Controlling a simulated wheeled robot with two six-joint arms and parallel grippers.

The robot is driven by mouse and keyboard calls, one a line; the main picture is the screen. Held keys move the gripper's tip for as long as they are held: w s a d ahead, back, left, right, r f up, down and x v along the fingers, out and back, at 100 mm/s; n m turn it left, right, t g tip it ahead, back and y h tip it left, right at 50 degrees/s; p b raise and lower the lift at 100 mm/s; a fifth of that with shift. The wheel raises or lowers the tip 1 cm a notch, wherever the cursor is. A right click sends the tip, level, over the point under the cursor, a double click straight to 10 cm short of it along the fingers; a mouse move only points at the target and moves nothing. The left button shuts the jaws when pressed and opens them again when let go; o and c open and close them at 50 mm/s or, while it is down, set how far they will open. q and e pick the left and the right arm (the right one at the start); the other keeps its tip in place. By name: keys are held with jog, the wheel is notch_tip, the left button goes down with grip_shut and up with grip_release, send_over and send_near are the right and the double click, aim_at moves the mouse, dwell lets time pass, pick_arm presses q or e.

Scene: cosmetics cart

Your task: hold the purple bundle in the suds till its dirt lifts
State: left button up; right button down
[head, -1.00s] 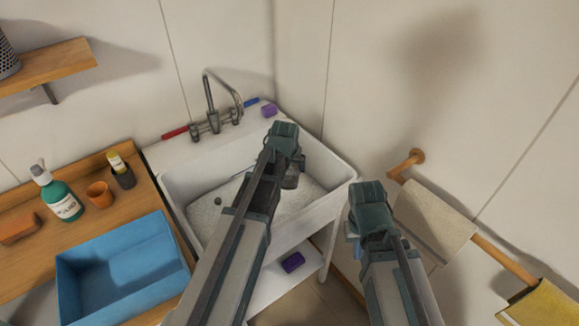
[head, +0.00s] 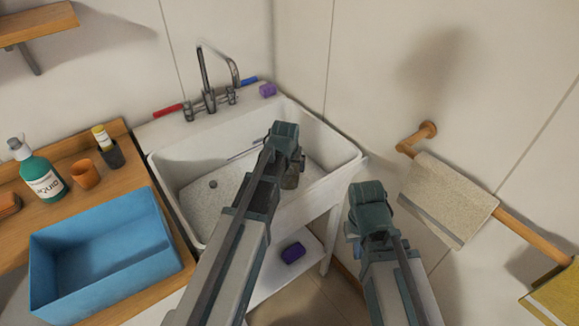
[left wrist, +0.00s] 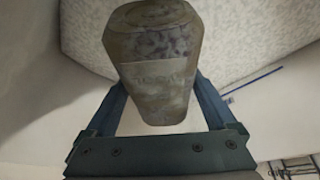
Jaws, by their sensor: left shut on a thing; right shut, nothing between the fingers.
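My left gripper (head: 284,150) is over the right part of the white sink (head: 200,150), shut on a mottled grey-brown, dirty-looking block-like thing (head: 291,178). Pale speckled suds (head: 215,210) cover the basin floor. I cannot tell whether the held thing touches them. One small purple block (head: 267,90) sits on the sink's back ledge; another purple thing (head: 293,253) lies on the shelf below. My right gripper (head: 368,200) is shut and empty, right of the sink.
A tap (head: 208,95) stands at the sink's back. A blue bin (head: 105,255), a green bottle (head: 40,175) and an orange cup (head: 85,174) are on the wooden counter at left. A towel (head: 448,200) hangs from a wooden rail at right.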

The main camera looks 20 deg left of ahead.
pick_arm(q)
jog(key=shift+f+b, duration=3.7)
jog(key=shift+f, duration=0.3)
jog(key=shift+w+d, duration=0.25)
jog(key=shift+w, duration=0.1)
jog(key=shift+s+a, duration=0.25)
jog(key=shift+s, duration=0.1)
jog(key=shift+w+d, duration=0.25)
jog(key=shift+w, duration=0.1)
dwell(1.0)
jog(key=shift+s+a, duration=0.25)
jog(key=shift+s, duration=0.1)
dwell(0.4)
jog(key=shift+w+d, duration=0.25)
jog(key=shift+w, duration=0.1)
dwell(0.4)
jog(key=shift+s+a, duration=0.1)
jog(key=shift+s, duration=0.1)
